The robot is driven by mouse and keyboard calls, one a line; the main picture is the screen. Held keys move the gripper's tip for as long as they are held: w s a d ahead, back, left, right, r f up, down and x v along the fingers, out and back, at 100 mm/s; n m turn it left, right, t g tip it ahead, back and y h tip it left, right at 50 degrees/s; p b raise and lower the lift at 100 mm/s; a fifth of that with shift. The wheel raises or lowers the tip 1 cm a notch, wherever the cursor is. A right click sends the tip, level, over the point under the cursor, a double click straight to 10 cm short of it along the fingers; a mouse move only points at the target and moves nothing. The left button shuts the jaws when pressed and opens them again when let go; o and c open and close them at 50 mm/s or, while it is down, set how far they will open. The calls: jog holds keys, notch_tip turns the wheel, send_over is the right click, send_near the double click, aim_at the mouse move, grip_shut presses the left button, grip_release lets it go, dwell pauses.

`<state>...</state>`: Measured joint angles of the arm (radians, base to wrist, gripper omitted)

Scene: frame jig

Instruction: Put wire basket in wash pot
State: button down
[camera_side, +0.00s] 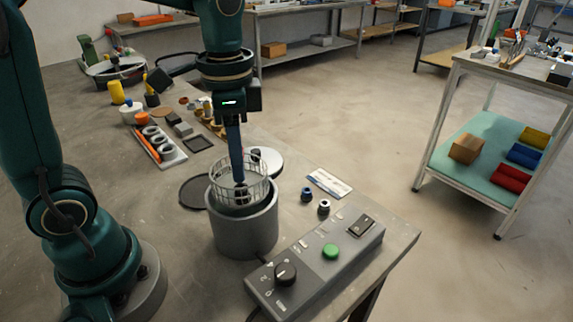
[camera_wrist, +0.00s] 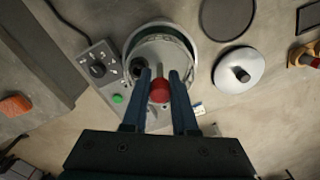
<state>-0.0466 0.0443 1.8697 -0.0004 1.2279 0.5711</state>
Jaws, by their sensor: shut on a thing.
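The wash pot (camera_side: 245,236) is a grey open cylinder on the bench. The wire basket (camera_side: 257,186) is a pale wire cage at its mouth, with its upper part standing above the pot rim. How deep its lower part sits is hidden by the pot wall. My gripper (camera_side: 239,180) points down into the basket. In the wrist view, my gripper (camera_wrist: 160,88) is closed around a red knob (camera_wrist: 160,92) at the basket's middle, above the round mouth of the pot (camera_wrist: 194,50).
A control box (camera_side: 318,262) with a dial and green button stands close right of the pot. A silver lid (camera_wrist: 239,70) and a dark disc (camera_side: 193,192) lie beside the pot. Two small dark parts (camera_side: 323,208) and a label card (camera_side: 329,183) lie to the right.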

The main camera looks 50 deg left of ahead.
jog(key=shift+f, duration=0.15)
dwell(0.5)
jog(key=shift+f, duration=4.85)
jog(key=c, duration=0.6)
grip_release()
jog(key=c, duration=0.3)
jog(key=shift+r, duration=0.75)
